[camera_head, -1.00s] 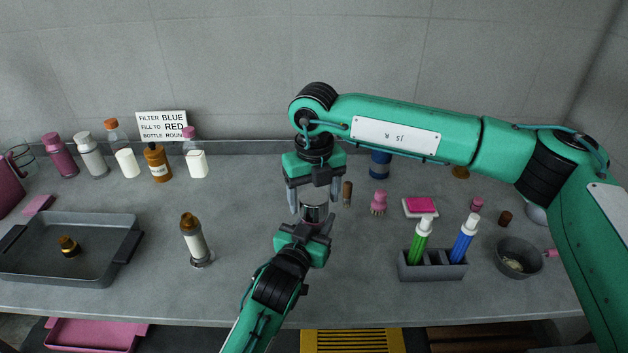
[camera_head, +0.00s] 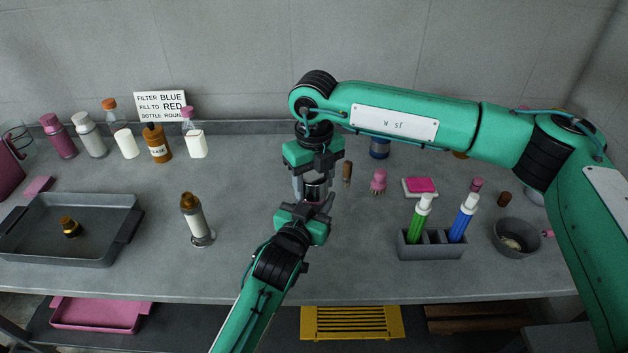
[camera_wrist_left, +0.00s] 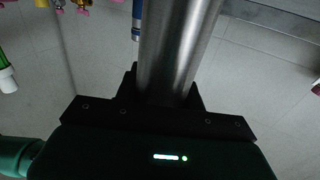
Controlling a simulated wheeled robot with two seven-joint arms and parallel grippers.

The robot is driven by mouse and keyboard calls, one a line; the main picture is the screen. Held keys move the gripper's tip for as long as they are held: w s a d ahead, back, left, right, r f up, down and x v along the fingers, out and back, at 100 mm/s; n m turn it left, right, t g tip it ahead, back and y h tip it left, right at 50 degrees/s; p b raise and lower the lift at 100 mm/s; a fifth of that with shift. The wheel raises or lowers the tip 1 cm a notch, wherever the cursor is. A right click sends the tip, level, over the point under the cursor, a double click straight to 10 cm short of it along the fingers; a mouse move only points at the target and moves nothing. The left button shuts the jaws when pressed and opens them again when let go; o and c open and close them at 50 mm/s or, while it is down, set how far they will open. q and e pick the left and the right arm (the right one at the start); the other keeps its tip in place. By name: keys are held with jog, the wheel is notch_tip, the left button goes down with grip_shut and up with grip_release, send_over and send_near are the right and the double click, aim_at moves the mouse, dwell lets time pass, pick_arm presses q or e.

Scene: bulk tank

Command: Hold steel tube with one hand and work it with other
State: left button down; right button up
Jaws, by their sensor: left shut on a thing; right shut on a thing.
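The steel tube (camera_head: 315,194) stands between my two grippers above the middle of the bench, mostly hidden by their fingers in the head view. My left gripper (camera_head: 308,208) comes from below and is shut on its lower part. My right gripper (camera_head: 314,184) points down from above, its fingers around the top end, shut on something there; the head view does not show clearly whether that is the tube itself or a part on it. In the left wrist view the tube (camera_wrist_left: 178,45) is a shiny cylinder rising from between the left jaws.
Several bottles line the back left.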

aim_at(315, 175)
jog(key=shift+n, duration=0.5)
jog(key=shift+w, duration=0.1)
jog(key=shift+r, duration=0.25)
jog(key=shift+r, duration=0.9)
jog(key=shift+r, duration=2)
pick_arm(q)
jog(key=c, duration=0.8)
grip_release()
jog(key=shift+o, duration=0.2)
